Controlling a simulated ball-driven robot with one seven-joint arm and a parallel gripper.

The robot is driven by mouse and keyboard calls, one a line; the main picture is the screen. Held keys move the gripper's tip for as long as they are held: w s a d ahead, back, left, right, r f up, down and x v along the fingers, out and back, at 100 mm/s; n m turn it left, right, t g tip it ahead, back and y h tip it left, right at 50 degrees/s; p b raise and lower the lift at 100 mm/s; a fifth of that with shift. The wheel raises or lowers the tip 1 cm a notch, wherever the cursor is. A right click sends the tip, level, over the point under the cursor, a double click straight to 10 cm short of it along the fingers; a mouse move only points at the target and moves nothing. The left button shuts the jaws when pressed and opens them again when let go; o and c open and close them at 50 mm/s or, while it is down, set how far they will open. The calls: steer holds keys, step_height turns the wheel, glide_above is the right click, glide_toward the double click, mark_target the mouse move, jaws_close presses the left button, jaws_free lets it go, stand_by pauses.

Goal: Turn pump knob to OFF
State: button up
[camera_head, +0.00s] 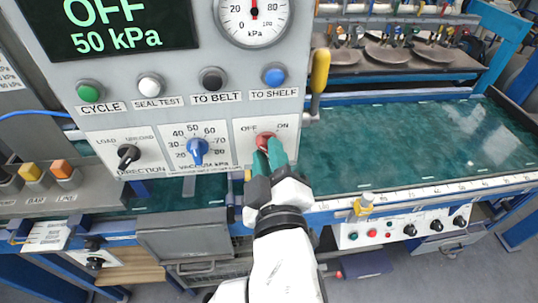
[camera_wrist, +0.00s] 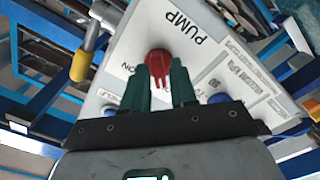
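The red pump knob (camera_head: 265,138) is on the lower right of the grey control panel, between the labels OFF on its left and ON on its right. My gripper (camera_head: 267,150) is at the knob, its green fingers reaching up from below. In the wrist view, my gripper (camera_wrist: 158,66) has its fingers apart, one on each side of the red knob (camera_wrist: 158,58). I cannot tell whether they touch it. The knob's pointer direction is partly hidden by the fingers. The panel display (camera_head: 110,22) reads OFF and 50 kPa.
The blue vacuum knob (camera_head: 198,148) and black direction knob (camera_head: 129,154) are left of the pump knob. Several push buttons sit above, including a blue one (camera_head: 274,76). A yellow-handled lever (camera_head: 320,70) stands close by on the right. A green glossy surface (camera_head: 420,145) lies beyond.

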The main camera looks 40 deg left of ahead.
steer(key=shift+o, duration=1)
steer(key=b+v, duration=0.2)
steer(key=v, duration=0.8)
steer(key=shift+s+d, duration=0.25)
steer(key=shift+d, duration=0.05)
steer(key=w+d+f+m+g+h, duration=0.1)
steer(key=w+d+f+m+h, duration=0.3)
steer(key=d+f, duration=0.65)
steer(key=w+d+f+m+g+h, duration=0.2)
steer(key=d+f+m+h, duration=0.4)
steer(key=d+f, duration=0.45)
steer(key=s+d+f+m+g+h, duration=0.1)
steer(key=s+d+f+m+g, duration=0.1)
steer(key=d, duration=0.5)
steer(key=s+d+f+m+g+h, duration=0.1)
steer(key=s+d+f+m+g, duration=0.2)
steer(key=s+d+f, duration=0.3)
steer(key=s+d+f+m+g+h, duration=0.1)
steer(key=s+d+f+m, duration=0.3)
steer(key=s+d, duration=0.4)
steer(key=shift+d+f+m+g+h, duration=0.3)
steer(key=shift+g+h, duration=0.1)
steer(key=shift+g, duration=0.5)
